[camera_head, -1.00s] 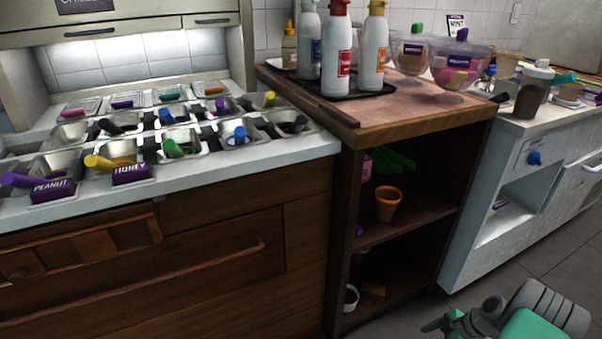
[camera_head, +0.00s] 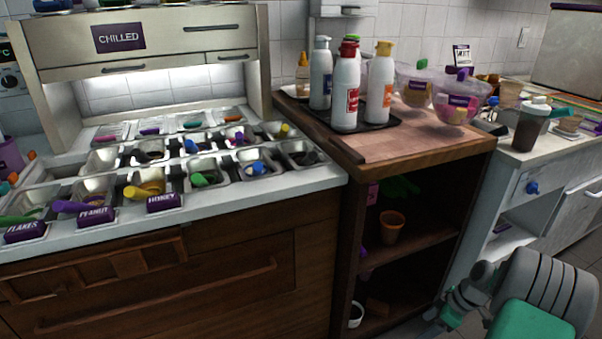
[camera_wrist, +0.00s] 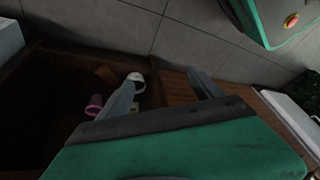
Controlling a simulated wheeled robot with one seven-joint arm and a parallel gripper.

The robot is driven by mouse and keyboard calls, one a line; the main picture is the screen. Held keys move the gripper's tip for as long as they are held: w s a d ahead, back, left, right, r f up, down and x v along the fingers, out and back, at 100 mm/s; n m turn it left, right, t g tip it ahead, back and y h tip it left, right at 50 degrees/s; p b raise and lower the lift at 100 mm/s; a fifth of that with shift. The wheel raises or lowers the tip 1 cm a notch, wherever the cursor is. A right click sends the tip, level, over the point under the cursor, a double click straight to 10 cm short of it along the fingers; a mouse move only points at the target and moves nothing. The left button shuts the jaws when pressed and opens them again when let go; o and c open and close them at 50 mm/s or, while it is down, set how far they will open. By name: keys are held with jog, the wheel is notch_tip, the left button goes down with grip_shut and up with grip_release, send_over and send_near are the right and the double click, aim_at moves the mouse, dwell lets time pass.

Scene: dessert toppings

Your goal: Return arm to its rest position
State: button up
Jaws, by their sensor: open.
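My arm, grey with green panels, shows at the lower right of the head view, in front of the shelf unit and the white counter. In the wrist view my gripper (camera_wrist: 162,82) has its two grey fingers spread apart, with nothing held between them. It points down towards the low shelf area and the tiled floor. A white cup (camera_wrist: 136,78) and a pink cup (camera_wrist: 95,104) lie beyond the left finger in that view.
The wooden shelf unit (camera_head: 430,150) carries bottles on a black tray (camera_head: 385,122) and clear tubs (camera_head: 462,112). An orange cup (camera_head: 391,227) stands on its shelf. The topping counter (camera_head: 250,185) with several metal bins is at left. Floor (camera_head: 575,245) shows at right.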

jog(key=a+r+m+h+p, duration=0.1)
jog(key=a+r+p, duration=0.3)
jog(key=r, duration=0.6)
jog(key=a+r+m+h+p, duration=0.15)
jog(key=a+r+p, duration=0.25)
jog(key=r, duration=0.5)
jog(key=a+r+m+p, duration=0.1)
jog(key=a+r+p, duration=0.3)
jog(key=r, duration=0.6)
jog(key=s+a+r+m+p, duration=0.2)
jog(key=s+a+r+p, duration=0.1)
jog(key=r, duration=0.4)
jog(key=s+a+r+m+t+h+p, duration=0.1)
jog(key=s+a+r+m+p, duration=0.1)
jog(key=s+a+r+p, duration=0.2)
jog(key=s+a+r+m+p, duration=0.2)
jog(key=s+a+r+p, duration=0.2)
jog(key=r+p, duration=0.3)
notch_tip(320, 180, up, 4)
jog(key=shift+s+a+t+h+p, duration=0.3)
jog(key=shift+s+h+p, duration=0.1)
jog(key=shift+s, duration=0.2)
